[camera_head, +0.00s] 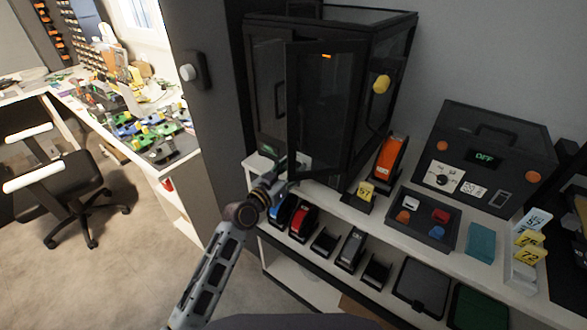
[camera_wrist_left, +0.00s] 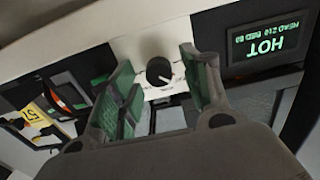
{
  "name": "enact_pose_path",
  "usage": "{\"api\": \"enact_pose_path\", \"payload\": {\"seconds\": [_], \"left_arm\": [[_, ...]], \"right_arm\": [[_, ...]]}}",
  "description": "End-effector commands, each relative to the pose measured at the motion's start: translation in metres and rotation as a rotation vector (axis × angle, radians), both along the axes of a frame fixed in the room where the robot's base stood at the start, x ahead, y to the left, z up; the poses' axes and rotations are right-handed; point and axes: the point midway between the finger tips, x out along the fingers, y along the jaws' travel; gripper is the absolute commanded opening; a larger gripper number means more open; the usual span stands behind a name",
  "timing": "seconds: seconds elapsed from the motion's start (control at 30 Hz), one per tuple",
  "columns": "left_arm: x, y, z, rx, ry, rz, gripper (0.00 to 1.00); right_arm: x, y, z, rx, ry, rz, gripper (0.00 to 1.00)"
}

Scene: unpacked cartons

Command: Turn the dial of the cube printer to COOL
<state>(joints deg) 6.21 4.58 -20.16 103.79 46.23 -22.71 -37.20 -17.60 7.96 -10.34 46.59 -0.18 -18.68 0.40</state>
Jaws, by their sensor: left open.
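The cube printer (camera_head: 345,90) is a tall black enclosure with dark clear panels, standing at the left end of the shelf. In the left wrist view its black round dial (camera_wrist_left: 160,72) sits on a white plate. Its screen (camera_wrist_left: 264,46) shows HOT in green, upside down in that view. My left gripper (camera_head: 283,172) is at the printer's lower front in the head view, hiding the dial there. In the wrist view its green-padded fingers (camera_wrist_left: 157,60) are open, one on each side of the dial. I cannot tell whether either finger touches it.
Another black machine (camera_head: 490,150) with its own dial and an OFF screen stands at the right. Between them are an orange spool holder (camera_head: 391,158), a yellow number tag (camera_head: 365,190) and a tray (camera_head: 447,238). Several spools sit on the lower shelf. A chair (camera_head: 70,185) stands at the left.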

Motion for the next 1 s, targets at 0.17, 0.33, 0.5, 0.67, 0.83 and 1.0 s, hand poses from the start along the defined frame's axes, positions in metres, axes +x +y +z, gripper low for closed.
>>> {"api": "enact_pose_path", "payload": {"seconds": [0.17,0.33,0.5,0.67,0.83,1.0], "left_arm": [[0.0052,-0.0042,-0.0004,0.001,0.001,-0.001,0.47],[0.0059,-0.0048,-0.0003,0.001,0.0,-0.001,0.47],[0.0059,-0.0046,-0.0003,0.001,0.0,-0.001,0.43],[0.0058,-0.0046,-0.0004,0.001,0.001,-0.001,0.23],[0.0058,-0.0046,-0.0004,0.001,0.001,-0.001,0.02],[0.0058,-0.0044,-0.0004,-0.003,0.003,-0.001,0.02]], "right_arm": [[-0.0005,-0.0005,-0.0001,0.0,0.001,0.0,0.4],[-0.0005,-0.0006,-0.0002,0.0,0.001,0.0,0.4],[-0.0005,-0.0006,-0.0002,-0.001,0.001,0.0,0.4],[-0.0004,-0.0007,-0.0001,-0.001,0.0,0.0,0.4],[-0.0004,-0.0007,-0.0001,-0.001,0.001,0.0,0.4],[-0.0004,-0.0007,0.0002,-0.001,0.0,0.0,0.4]]}}
